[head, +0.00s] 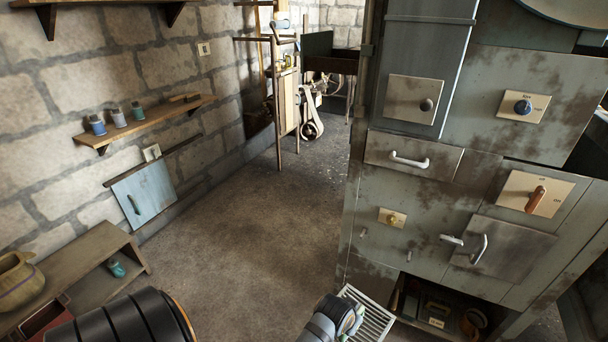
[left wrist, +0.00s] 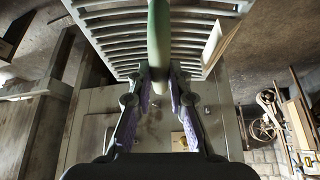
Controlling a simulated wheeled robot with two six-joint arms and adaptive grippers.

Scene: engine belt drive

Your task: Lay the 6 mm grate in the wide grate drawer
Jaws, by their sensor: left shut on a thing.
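The slatted pale metal grate (head: 370,318) is at the bottom edge of the head view, partly cut off. My left gripper (head: 350,316) is beside it, in front of the cabinet's lower left corner. In the left wrist view the gripper (left wrist: 160,82) is shut on the grate's green handle (left wrist: 158,40), and the bars of the grate (left wrist: 112,40) spread beyond the fingers. A pale tag (left wrist: 212,45) is on the grate; I cannot read it. A closed drawer (head: 412,158) with a white handle is in the grey cabinet; its label is not readable. My right gripper is out of view.
The worn cabinet (head: 385,215) has a panel with a handle (head: 500,248) and an open bay with dark items (head: 436,308) low down. A wall shelf (head: 145,120) and a low bench (head: 75,270) stand left. The floor (head: 240,230) between is clear.

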